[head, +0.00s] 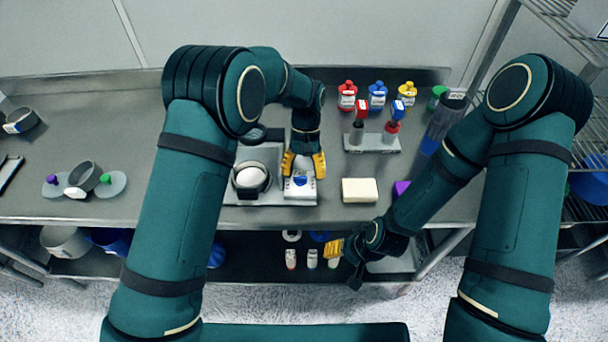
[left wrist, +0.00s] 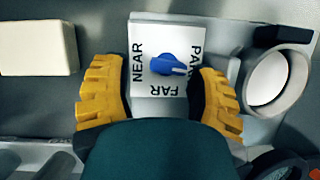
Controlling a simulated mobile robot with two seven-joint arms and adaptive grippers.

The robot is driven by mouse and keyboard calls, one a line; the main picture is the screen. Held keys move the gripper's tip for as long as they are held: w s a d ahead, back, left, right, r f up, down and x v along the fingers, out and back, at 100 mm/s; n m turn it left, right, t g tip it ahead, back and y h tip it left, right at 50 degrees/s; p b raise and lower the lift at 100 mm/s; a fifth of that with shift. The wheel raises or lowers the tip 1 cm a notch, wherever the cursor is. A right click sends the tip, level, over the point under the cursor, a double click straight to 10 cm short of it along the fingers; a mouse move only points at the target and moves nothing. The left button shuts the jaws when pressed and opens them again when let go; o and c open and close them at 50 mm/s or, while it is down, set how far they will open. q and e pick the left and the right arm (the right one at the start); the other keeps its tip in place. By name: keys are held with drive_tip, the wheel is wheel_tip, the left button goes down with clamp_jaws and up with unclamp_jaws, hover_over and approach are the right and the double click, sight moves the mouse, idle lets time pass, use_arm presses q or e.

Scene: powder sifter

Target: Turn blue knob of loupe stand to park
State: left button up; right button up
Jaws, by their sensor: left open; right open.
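The loupe stand (head: 268,197) is on the bench, with its round loupe (head: 251,178) left of a white dial plate (head: 300,192). In the left wrist view, the plate (left wrist: 140,98) reads NEAR on the left, FAR at the bottom and PARK on the right. The blue knob (left wrist: 166,64) sits on it, its pale mark pointing right and slightly down, toward the PARK side. My left gripper (head: 304,166) is open over the plate, its yellow fingers (left wrist: 158,72) on either side of the knob with gaps. My right gripper (head: 343,260) is open and empty at the bench's front edge.
A cream block (head: 360,190) lies right of the plate. Behind it stand a rack (head: 372,143) with red and blue topped items and several coloured bottles (head: 377,97). A lower shelf holds small bottles (head: 312,258).

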use_arm(q)
drive_tip(key=v, duration=0.6)
drive_tip(key=shift+r, duration=0.3)
